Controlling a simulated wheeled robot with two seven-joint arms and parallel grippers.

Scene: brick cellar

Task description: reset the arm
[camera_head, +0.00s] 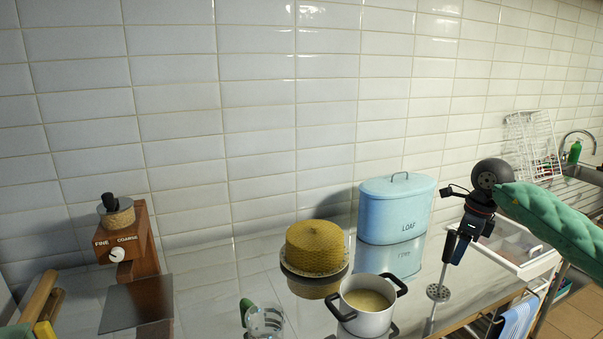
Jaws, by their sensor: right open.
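My right gripper (457,248) hangs from the green-sleeved arm that comes in from the right. Its jaws are open and point down over the counter, right of the blue bin. A skimmer (438,292) with a perforated metal head shows just below the gripper. The upper end of its handle overlaps the fingers in the picture, and I cannot tell whether they touch. My left gripper is not in view.
A blue LOAF bin (396,210), a yellow woven dome (317,248) and a white pot (367,306) stand on the glossy counter. A grinder (118,225) is at left, a glass (264,320) in front. A white tray (512,262) and sink (584,174) lie right.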

